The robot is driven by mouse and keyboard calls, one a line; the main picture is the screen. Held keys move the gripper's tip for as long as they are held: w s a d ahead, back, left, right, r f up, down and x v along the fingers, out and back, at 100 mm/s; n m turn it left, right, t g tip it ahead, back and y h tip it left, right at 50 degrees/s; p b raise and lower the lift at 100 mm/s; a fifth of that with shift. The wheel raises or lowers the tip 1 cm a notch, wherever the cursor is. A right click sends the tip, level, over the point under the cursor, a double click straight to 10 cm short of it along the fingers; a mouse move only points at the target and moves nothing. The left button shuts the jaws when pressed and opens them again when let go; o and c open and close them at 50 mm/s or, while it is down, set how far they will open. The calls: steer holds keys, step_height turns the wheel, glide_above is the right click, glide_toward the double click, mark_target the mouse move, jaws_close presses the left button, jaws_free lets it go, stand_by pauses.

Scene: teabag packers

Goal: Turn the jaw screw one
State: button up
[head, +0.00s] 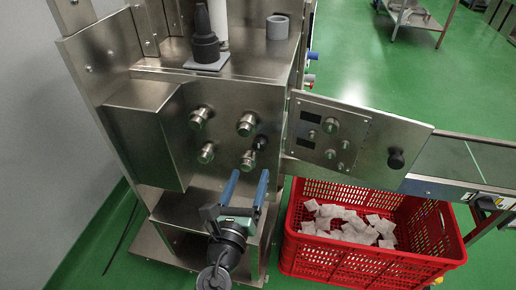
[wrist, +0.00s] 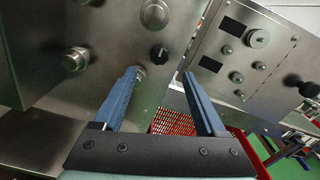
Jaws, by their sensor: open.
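Several round metal screw heads sit on the steel front of the machine: upper left (head: 199,118), upper right (head: 246,124), lower left (head: 206,153) and lower right (head: 249,160). I cannot tell which is jaw screw one. A small black knob (head: 260,143) sits between the two right ones. My gripper (head: 250,173) is open and empty, its blue fingers pointing at the front just below the lower right screw. In the wrist view my gripper (wrist: 160,75) has its left fingertip overlapping that screw (wrist: 139,73), partly hiding it. Whether they touch is unclear.
A control panel (head: 357,142) with a black knob stands out to the right of the screws. Below it a red crate (head: 318,258) holds white teabags. A steel box (head: 145,130) juts out on the left. A dark nozzle-shaped part (head: 204,42) stands on top.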

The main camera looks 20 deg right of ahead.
mark_target(259, 147)
steer(key=b+x, duration=0.2)
steer(key=x, duration=0.7)
steer(key=shift+w+d, duration=0.2)
steer(key=shift+w, duration=0.15)
jaws_close()
